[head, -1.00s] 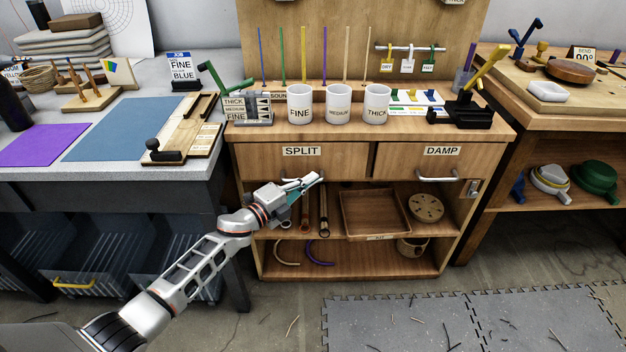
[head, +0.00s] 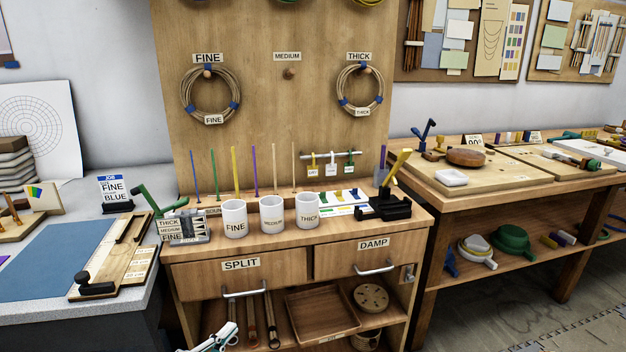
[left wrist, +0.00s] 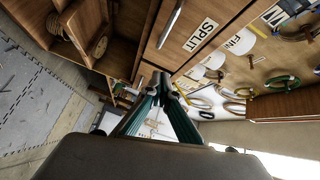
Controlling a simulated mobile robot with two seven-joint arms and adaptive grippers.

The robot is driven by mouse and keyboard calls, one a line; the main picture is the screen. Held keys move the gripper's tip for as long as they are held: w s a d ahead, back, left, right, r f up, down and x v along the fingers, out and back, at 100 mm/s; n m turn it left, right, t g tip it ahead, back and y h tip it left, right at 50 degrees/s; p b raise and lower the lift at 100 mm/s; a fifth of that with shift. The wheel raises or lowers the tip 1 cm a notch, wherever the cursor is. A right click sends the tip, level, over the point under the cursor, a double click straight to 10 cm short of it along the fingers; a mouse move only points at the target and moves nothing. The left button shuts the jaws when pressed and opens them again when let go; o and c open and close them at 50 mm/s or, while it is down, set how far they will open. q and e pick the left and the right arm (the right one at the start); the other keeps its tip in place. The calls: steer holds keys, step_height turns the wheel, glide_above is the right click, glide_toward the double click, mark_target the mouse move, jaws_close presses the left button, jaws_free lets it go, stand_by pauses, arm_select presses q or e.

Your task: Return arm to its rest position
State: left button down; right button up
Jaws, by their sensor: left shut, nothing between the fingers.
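My left gripper (head: 222,336) shows only in part at the bottom edge of the head view, in front of the workbench cabinet and below the SPLIT drawer (head: 222,277). In the left wrist view its teal fingers (left wrist: 160,80) come together at the tips, shut with nothing between them. The SPLIT drawer front also shows close by in that view (left wrist: 190,28). Most of my left arm is outside the head view. My right gripper is not in view.
The cabinet also has a DAMP drawer (head: 350,257) and open shelves with a wooden tray (head: 322,335). FINE (head: 234,228), MEDIUM and THICK cups stand on top. A FINE coil (head: 187,92) and a THICK coil (head: 381,92) hang on the board; the MEDIUM peg (head: 289,74) is bare.

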arm_select(q)
steer(key=s+d+f+n+g+y+p, duration=0.1)
steer(key=s+n, duration=0.7)
steer(key=s, duration=0.8)
steer(key=s+d+f+n+g+y+p, duration=0.2)
steer(key=s+f+n+g+y+p, duration=0.2)
steer(key=s, duration=1.3)
steer(key=f+n+p, duration=0.2)
steer(key=n, duration=0.1)
steer(key=shift+n+g, duration=0.3)
steer(key=shift+n, duration=0.1)
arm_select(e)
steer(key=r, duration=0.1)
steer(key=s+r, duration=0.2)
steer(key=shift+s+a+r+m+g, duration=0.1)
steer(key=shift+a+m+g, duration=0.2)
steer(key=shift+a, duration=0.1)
arm_select(q)
steer(key=shift+d, duration=0.1)
